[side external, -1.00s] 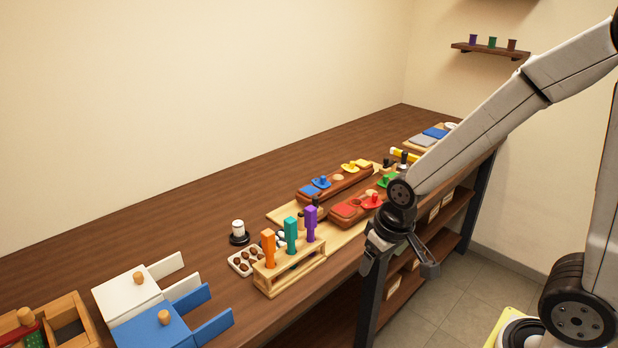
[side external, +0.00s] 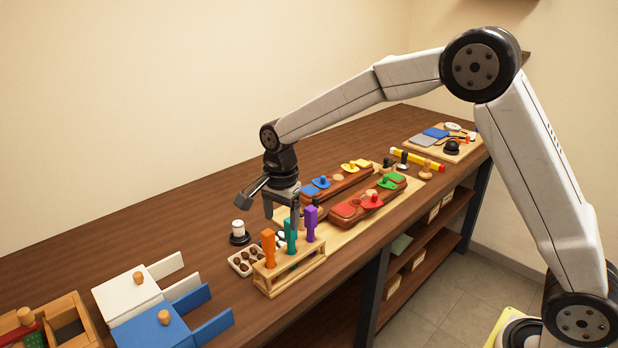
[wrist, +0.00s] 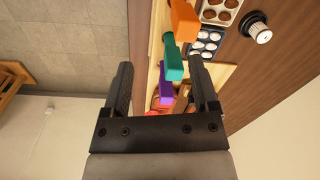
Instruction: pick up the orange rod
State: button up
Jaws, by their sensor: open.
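The orange rod (side external: 268,248) stands upright at the left end of a small wooden rack (side external: 290,275), with a teal rod (side external: 291,235) in the middle and a purple rod (side external: 311,222) at the right. My gripper (side external: 282,215) is open and empty, pointing down over the workbench near the rack. In the wrist view my gripper (wrist: 162,85) has its fingers spread, with the teal rod (wrist: 173,62) and purple rod (wrist: 166,88) showing between or just beyond them. The orange rod (wrist: 184,20) lies farther out at the top of that view, partly cut off.
Next to the rack are a tray of brown balls (side external: 246,261) and a white-topped black jar (side external: 239,232). Two wooden blocks with coloured pieces (side external: 370,205) stand to the right. White and blue boxes (side external: 165,325) stand at left.

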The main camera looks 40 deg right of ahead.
aim_at(268, 232)
jog(key=shift+w+a+r+m, duration=0.1)
jog(key=shift+w+a+m, duration=0.4)
jog(key=shift+w+m, duration=0.25)
jog(key=shift+w+a+r+m, duration=0.1)
jog(key=shift+w+a+m, duration=0.4)
jog(key=shift+w+m, duration=0.25)
jog(key=shift+f, duration=0.15)
jog(key=shift+f, duration=1.2)
jog(key=shift+f, duration=0.1)
jog(key=shift+d+f, duration=0.15)
jog(key=shift+f, duration=2.35)
grip_shut()
